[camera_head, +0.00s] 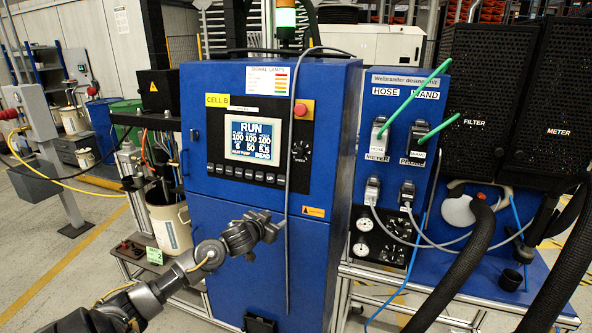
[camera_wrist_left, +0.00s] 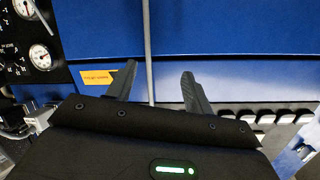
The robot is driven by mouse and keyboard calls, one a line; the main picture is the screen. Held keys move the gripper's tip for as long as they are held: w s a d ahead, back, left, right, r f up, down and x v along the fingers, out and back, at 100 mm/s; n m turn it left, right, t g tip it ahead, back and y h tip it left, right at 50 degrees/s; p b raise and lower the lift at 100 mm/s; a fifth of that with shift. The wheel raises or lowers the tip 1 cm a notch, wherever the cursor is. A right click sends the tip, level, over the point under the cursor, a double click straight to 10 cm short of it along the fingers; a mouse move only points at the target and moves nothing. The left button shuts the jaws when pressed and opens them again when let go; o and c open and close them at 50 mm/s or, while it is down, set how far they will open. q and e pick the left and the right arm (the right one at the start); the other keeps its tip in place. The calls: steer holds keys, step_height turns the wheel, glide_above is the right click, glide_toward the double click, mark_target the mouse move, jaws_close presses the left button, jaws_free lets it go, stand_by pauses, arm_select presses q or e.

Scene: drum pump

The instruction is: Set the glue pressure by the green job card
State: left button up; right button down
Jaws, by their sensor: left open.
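My left gripper (camera_head: 279,229) is in front of the lower front of the blue cabinet (camera_head: 250,262). In the left wrist view its two fingers (camera_wrist_left: 158,88) are apart with nothing held between them; a thin grey cable shows behind the gap. A small green card (camera_head: 154,256) is at the lower left, near the white drum (camera_head: 171,228); its writing is too small to read. Two round gauges (camera_head: 361,250) sit on the black panel right of the cabinet, and they show in the left wrist view (camera_wrist_left: 40,56). The cabinet's screen (camera_head: 254,139) reads RUN above rows of numbers. My right gripper is not in view.
A row of black buttons (camera_head: 240,175) lies under the screen, with a red stop button (camera_head: 301,110) and a dark knob (camera_head: 301,151) to the right. The grey cable (camera_head: 288,200) hangs down the cabinet front. Thick black hoses (camera_head: 465,262) cross at right.

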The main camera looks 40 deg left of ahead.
arm_select(q)
step_height(320, 180, up, 14)
steer(key=d+t, duration=0.3)
steer(key=m, duration=0.1)
glide_toward(297, 154)
steer(key=shift+t+h, duration=0.3)
steer(key=shift+t, duration=0.1)
steer(key=w, duration=0.3)
steer(key=w+a+p, duration=0.1)
steer(key=w, duration=0.2)
steer(key=w+a, duration=0.1)
steer(key=w, duration=0.2)
steer(key=shift+f+p, duration=0.25)
steer(key=shift+p, duration=0.15)
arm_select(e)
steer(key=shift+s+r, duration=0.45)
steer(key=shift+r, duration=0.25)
arm_select(q)
steer(key=shift+s+a, duration=0.1)
steer(key=shift+c, duration=0.4)
steer(key=c, duration=0.9)
